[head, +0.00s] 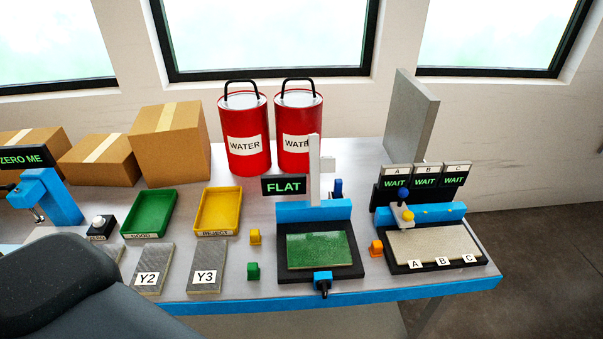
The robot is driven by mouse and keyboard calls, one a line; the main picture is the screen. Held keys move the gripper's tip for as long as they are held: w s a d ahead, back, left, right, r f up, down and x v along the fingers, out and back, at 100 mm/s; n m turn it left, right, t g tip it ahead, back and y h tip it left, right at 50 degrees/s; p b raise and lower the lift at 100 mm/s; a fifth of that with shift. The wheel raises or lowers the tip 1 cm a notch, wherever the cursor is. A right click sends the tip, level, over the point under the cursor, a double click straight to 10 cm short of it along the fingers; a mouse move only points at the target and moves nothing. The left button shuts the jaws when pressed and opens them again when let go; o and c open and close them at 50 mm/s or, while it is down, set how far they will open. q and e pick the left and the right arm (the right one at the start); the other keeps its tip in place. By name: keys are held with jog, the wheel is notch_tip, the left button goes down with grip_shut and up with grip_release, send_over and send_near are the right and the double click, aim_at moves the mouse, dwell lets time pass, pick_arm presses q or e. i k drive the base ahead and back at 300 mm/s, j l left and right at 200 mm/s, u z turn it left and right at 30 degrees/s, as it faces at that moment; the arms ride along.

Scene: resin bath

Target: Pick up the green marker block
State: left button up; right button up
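The green marker block (253,271) stands on the bench near its front edge, to the left of the black fixture with the green plate (318,250). It is a small block with a narrower top. A similar yellow block (255,237) stands just behind it, apart from it. An orange block (376,247) stands between the two fixtures on the right. Neither of my grippers is in view, and nothing touches the green block.
Plates marked Y2 (153,267) and Y3 (207,267) lie left of the green block. Behind are a green tray (124,228), a yellow tray (236,229) and red WATER cans (246,163). A blue clamp (322,279) sticks out at the fixture's front.

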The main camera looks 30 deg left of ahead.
aim_at(254, 273)
jog(key=j+u, duration=0.1)
jog(key=u, duration=0.25)
jog(key=j+u, duration=0.1)
jog(key=u, duration=0.25)
jog(key=k+j+u, duration=0.1)
jog(key=u, duration=0.25)
jog(key=k+l, duration=0.1)
jog(key=l, duration=0.4)
jog(key=k+l+u, duration=0.1)
jog(key=l, duration=0.45)
